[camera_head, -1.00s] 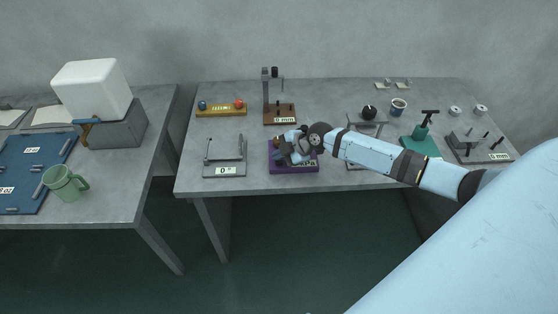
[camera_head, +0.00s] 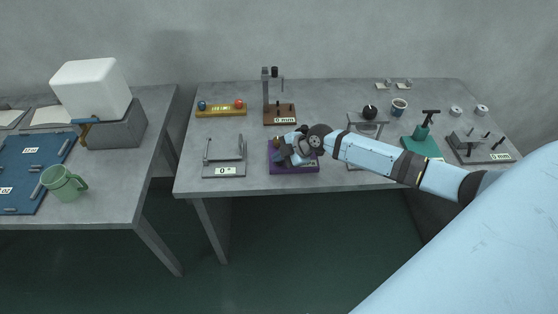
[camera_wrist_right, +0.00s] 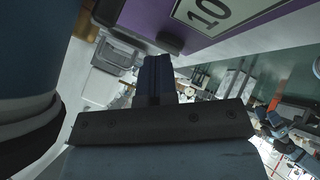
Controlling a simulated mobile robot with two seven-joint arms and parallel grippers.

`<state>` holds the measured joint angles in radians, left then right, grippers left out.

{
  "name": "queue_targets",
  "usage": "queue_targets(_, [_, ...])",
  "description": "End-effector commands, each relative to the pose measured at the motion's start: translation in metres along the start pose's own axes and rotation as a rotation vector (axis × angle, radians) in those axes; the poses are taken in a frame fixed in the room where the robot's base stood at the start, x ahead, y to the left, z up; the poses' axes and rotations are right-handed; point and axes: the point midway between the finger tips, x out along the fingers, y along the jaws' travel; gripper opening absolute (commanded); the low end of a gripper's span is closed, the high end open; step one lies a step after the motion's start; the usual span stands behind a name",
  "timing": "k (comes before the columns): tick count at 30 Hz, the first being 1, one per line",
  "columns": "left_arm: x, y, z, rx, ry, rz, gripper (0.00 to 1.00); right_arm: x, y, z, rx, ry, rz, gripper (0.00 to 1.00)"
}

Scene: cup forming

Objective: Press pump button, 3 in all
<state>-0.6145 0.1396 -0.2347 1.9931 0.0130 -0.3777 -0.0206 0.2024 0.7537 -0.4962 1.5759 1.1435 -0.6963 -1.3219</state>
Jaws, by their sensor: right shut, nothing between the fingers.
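A purple station (camera_head: 293,169) sits at the front of the middle table. My right gripper (camera_head: 283,150) is over its left part and hides much of its top, so I cannot make out a button in the head view. A small dark part (camera_wrist_right: 170,44) lies just beyond the tips of my right gripper (camera_wrist_right: 155,62). The fingers are together and empty; I cannot tell whether they touch that part.
A grey stand labelled "0" (camera_head: 226,171) is left of the purple station. A brown stand (camera_head: 280,118) and a yellow bar (camera_head: 221,110) are behind. A green-based device (camera_head: 424,148) and a cup (camera_head: 399,107) stand right. A green mug (camera_head: 62,184) is on the left table.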

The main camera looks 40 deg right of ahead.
Motion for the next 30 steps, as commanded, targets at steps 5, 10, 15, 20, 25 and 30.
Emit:
queue_targets(5, [-0.002, 0.0, -0.002, 0.0, 0.0, 0.0, 0.81, -0.003, 0.002, -0.002, 0.0, -0.001, -0.001, 0.0])
queue_targets(10, [-0.005, 0.0, -0.007, 0.0, 0.0, 0.0, 0.81, -0.01, 0.007, -0.007, -0.001, 0.0, -0.001, 0.0])
queue_targets(15, [-0.006, 0.0, -0.009, 0.0, 0.001, 0.0, 0.81, -0.013, 0.009, -0.009, -0.001, 0.0, -0.001, 0.0])
queue_targets(20, [-0.005, 0.0, -0.009, 0.0, 0.001, 0.0, 0.81, -0.013, 0.009, -0.009, 0.0, 0.0, -0.001, 0.0])
queue_targets(25, [-0.006, 0.0, -0.01, 0.0, 0.001, 0.0, 0.81, -0.015, 0.011, -0.011, 0.0, 0.0, 0.0, 0.0])
queue_targets(30, [-0.012, 0.001, -0.018, 0.0, 0.001, 0.0, 0.81, -0.025, 0.018, -0.017, -0.001, -0.001, 0.0, 0.0])
